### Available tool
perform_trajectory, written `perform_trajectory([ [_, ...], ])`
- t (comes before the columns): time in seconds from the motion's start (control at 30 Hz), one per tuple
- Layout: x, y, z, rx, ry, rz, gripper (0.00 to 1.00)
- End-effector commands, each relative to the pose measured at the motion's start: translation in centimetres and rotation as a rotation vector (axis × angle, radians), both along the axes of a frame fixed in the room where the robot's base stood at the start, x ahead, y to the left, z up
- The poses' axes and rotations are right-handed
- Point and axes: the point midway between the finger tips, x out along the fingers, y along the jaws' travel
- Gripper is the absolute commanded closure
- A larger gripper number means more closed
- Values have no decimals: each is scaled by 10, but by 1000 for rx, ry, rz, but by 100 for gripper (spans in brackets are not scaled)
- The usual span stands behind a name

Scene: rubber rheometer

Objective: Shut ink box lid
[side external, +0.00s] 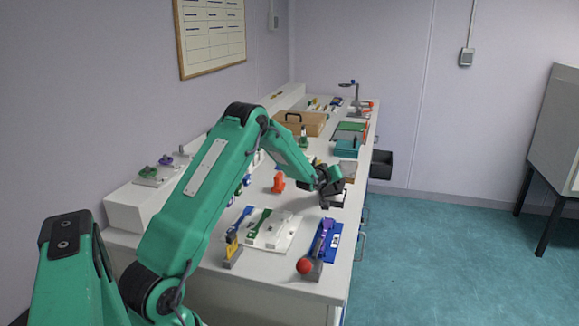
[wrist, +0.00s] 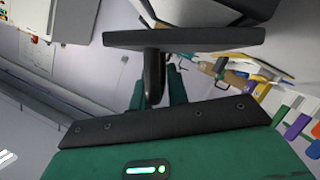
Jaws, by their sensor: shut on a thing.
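My gripper (side external: 332,188) is low over the bench, at its right part, in the side view. In the wrist view my gripper (wrist: 154,85) is closed around a dark stem. This stem joins a thin dark plate (wrist: 205,38), which looks like the ink box lid. In the side view a dark and white low box (side external: 336,203) shows just under my gripper, mostly hidden by it. How far the lid is open cannot be told.
A white tray (side external: 284,244), a blue plate with a purple tool (side external: 330,240) and a red ball (side external: 304,267) are nearer. A teal box (side external: 346,149) and wooden case (side external: 300,122) are behind.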

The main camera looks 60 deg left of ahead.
Motion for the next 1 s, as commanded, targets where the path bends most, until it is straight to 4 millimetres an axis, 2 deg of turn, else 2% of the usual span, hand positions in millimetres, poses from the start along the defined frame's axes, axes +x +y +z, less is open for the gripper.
perform_trajectory([
  [0.1, 4, -6, 1, 0, -5, -9, 100],
  [0.13, 4, -6, 1, 0, -5, -9, 80],
  [0.2, 4, -5, 1, -1, -5, -8, 67],
  [0.67, -1, -4, 2, -1, -2, -3, 67],
  [1.0, -22, -16, 10, -1, -3, -4, 67],
])
